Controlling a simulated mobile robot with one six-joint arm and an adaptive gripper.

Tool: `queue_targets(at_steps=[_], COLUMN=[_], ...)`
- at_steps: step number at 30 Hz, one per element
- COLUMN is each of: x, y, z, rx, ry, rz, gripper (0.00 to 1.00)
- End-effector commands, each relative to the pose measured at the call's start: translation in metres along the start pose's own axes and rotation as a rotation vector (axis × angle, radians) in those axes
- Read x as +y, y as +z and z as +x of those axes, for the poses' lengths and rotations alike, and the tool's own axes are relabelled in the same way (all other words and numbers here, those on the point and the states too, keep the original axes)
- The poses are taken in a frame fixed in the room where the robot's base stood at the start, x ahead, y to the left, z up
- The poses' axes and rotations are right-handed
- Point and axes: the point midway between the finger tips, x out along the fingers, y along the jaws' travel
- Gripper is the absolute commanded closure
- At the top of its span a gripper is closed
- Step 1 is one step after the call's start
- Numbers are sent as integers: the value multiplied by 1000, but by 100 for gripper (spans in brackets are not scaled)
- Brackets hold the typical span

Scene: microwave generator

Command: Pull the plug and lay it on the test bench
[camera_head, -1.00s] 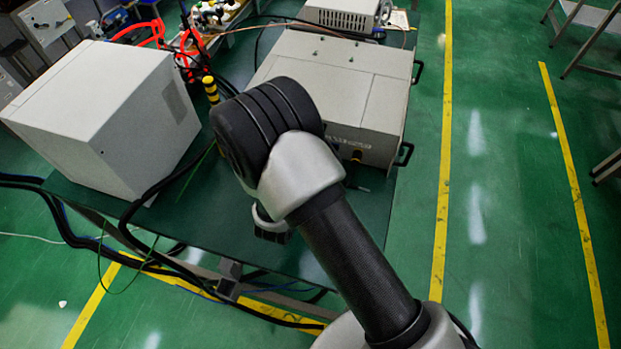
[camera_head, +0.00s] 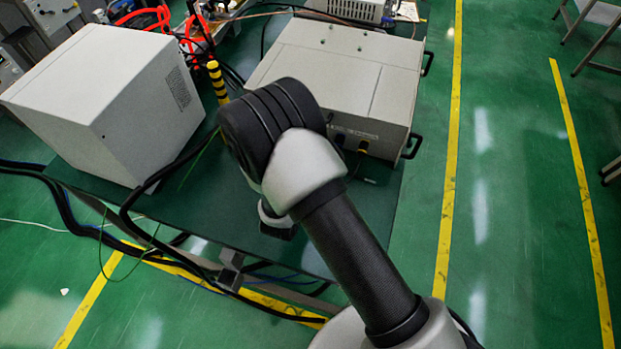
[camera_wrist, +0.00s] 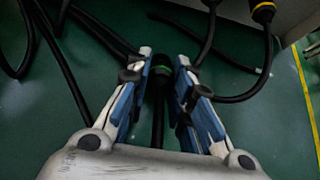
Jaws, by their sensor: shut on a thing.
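My gripper (camera_wrist: 162,66) shows in the wrist view with its two blue-and-white fingers on either side of a black plug (camera_wrist: 159,75). The gripper is shut on this plug, and the plug's black cable runs back between the fingers. A thin greenish ring shows near the plug's far end. The green test bench top (camera_wrist: 90,100) lies below the fingers. In the head view the fingers and plug are hidden behind my arm, and the bench top (camera_head: 225,225) shows around it.
A grey unit (camera_head: 335,65) with black handles stands at the back of the bench. A yellow-ringed connector (camera_wrist: 264,12) sits by its front. A large white box (camera_head: 105,105) stands at the left. Several loose black cables (camera_wrist: 100,30) cross the bench. Bare bench shows near the front edge.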

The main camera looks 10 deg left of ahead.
Motion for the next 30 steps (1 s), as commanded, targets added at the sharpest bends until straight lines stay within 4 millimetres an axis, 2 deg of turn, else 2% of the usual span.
queue_targets(at_steps=[1,2,11,23,26,30], x=[0,0,0,0,1,2], y=[0,0,0,0,0,1], z=[0,0,0,-5,-17,-46], rx=[0,0,0,0,0,-1], ry=[0,0,0,1,2,5], rz=[0,0,0,-1,-2,-3], gripper=[100,77,57,56,56,56])
